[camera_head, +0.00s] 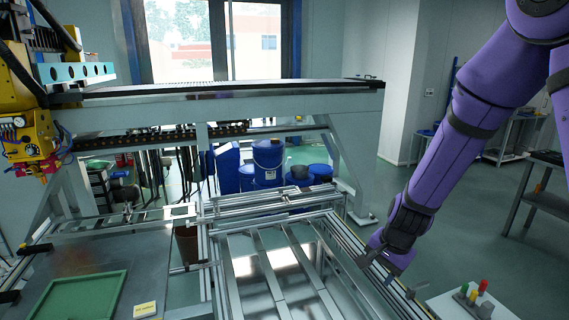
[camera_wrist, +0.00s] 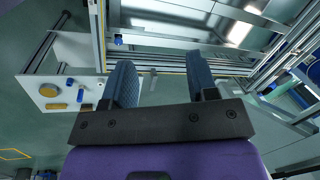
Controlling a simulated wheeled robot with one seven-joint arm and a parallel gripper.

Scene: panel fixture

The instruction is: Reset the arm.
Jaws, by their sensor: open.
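My purple arm comes down from the upper right in the head view, with its wrist low over the right rail of the metal panel fixture (camera_head: 268,262). My gripper (camera_wrist: 160,60) shows in the wrist view with its two dark, ridged fingers spread apart and nothing between them. In the head view the fingers are small and dark, so their exact height above the rail is hard to tell. The fixture's rails and slats (camera_wrist: 225,12) lie beyond the fingertips in the wrist view.
A green tray (camera_head: 75,298) and a yellow label (camera_head: 145,309) lie on the left table. A gantry beam (camera_head: 220,95) spans the back. Blue drums (camera_head: 268,160) stand behind.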

